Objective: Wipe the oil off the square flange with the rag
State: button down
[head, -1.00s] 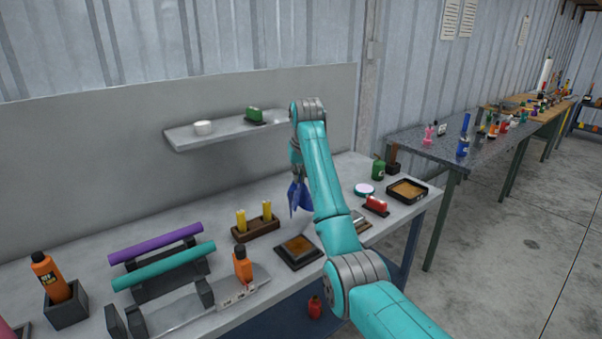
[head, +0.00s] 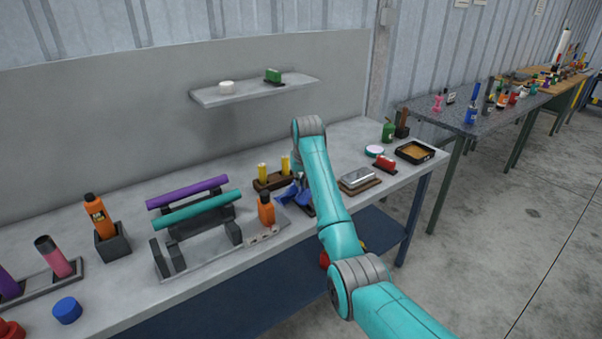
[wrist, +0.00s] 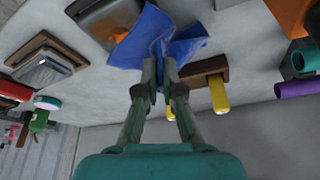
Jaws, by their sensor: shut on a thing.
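My gripper is shut on a blue rag (head: 292,195) and holds it low over the bench; the arm mostly hides the gripper in the head view. In the wrist view the fingertips (wrist: 161,68) pinch the rag (wrist: 160,38), which hangs in folds. The square flange (wrist: 98,22), a grey plate with a dark edge and a brown oil patch, lies beside and partly under the rag in the wrist view. In the head view the rag and arm hide nearly all of it. I cannot tell whether the rag touches it.
A wooden holder (wrist: 205,72) with yellow cylinders stands close behind the rag. An orange bottle (head: 266,210) is just left of it. A silver block on a brown board (head: 360,181) lies right of the arm, with a red item (head: 386,163) and dark tray (head: 415,152) beyond.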

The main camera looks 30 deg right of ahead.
jog(key=shift+f, duration=2.15)
jog(key=shift+c, duration=1.6)
grip_release()
jog(key=shift+f, duration=0.1)
